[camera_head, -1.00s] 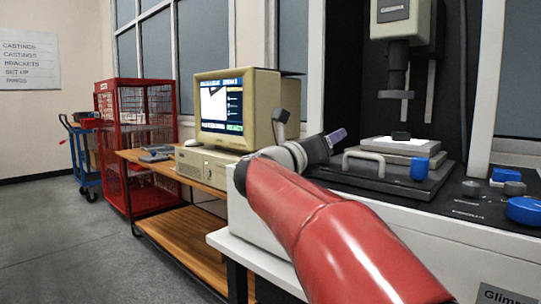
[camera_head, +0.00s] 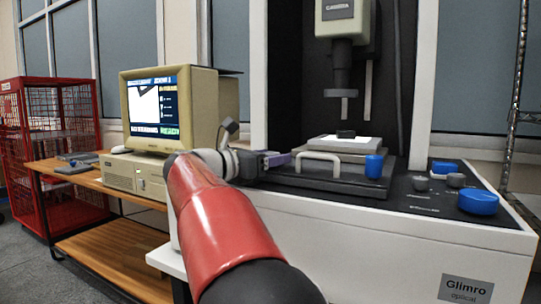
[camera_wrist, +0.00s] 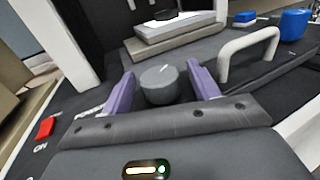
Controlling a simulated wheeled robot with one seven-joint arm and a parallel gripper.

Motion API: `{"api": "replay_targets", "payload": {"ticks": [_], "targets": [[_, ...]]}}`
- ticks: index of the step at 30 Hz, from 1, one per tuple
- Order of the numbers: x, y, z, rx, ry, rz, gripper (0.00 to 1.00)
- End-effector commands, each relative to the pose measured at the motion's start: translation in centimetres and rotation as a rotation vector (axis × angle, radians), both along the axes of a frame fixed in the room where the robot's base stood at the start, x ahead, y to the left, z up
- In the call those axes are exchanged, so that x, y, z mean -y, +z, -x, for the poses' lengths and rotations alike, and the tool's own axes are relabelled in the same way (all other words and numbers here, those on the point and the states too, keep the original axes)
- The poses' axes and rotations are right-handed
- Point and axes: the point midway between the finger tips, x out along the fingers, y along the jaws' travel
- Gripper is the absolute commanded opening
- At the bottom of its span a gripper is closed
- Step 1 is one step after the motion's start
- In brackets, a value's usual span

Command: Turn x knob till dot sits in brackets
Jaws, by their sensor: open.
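A grey round knob (camera_wrist: 160,86) stands between the two purple fingers of my gripper (camera_wrist: 161,76) in the wrist view. The fingers are open, one on each side of it, with narrow gaps visible. I cannot read a label on this knob. In the head view my gripper (camera_head: 276,159) is at the left end of the machine's dark deck, and the knob is hidden there. The monitor (camera_head: 157,107) shows a light part picture and a text column; dot and brackets are too small to make out.
A pale bar handle (camera_wrist: 250,46) arches close right of my gripper. The stage holds a white plate (camera_head: 348,144) and a blue knob (camera_head: 374,167). More knobs, including a large blue one (camera_head: 478,202), are at the deck's right. A red ON button (camera_wrist: 46,127) lies left.

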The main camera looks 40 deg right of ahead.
Motion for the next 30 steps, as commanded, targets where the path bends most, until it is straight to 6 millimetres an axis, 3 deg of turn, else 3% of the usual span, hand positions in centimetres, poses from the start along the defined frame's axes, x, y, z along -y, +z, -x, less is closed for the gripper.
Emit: {"api": "replay_targets", "payload": {"ticks": [11, 21, 30], "targets": [[0.8, -0.01, -0.03, -0.001, 0.001, 0.001, 0.61], [0.78, 0.0, -0.03, -0.001, 0.001, 0.001, 0.16], [0.79, -0.26, 0.05, 0.0, 0.045, 0.001, 0.16]]}}
